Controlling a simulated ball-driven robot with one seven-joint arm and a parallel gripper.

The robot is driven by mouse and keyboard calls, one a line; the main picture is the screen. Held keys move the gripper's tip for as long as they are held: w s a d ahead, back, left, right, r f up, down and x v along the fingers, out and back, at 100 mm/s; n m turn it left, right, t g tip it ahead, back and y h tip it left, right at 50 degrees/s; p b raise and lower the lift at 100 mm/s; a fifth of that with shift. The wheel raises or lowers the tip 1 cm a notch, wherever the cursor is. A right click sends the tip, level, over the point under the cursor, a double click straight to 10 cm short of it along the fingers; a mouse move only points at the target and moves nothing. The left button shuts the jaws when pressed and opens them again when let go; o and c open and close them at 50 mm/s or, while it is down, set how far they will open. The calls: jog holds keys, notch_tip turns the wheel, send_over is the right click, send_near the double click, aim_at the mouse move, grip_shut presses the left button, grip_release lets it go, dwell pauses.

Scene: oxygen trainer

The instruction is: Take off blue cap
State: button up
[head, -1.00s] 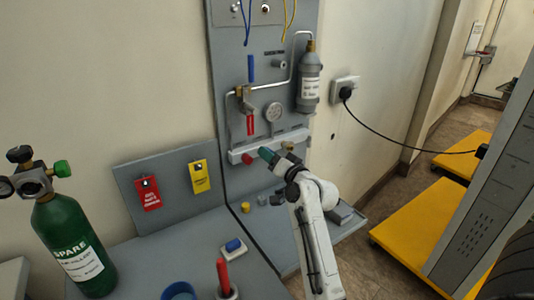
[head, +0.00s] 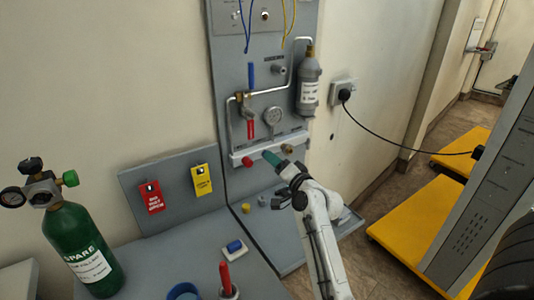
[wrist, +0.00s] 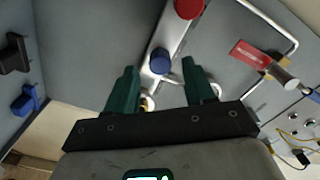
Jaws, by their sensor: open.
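The blue cap (wrist: 160,62) sits on a light grey manifold bar (wrist: 172,38) on the panel in the wrist view. My gripper (wrist: 159,68) is open, with its green fingers on either side of the cap's line and gaps showing between them and the cap. I cannot tell how far the fingertips are from it in depth. In the head view my gripper (head: 271,158) is in front of the bar and hides the blue cap.
A red cap (wrist: 188,8) is beside the blue one, and a brass-coloured cap (head: 287,148) is at the bar's right. Loose caps lie on the shelf below.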

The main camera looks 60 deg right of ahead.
jog(key=shift+m+p, duration=1.55)
jog(key=shift+m, duration=0.15)
jog(key=m+p, duration=0.3)
jog(key=shift+m, duration=0.3)
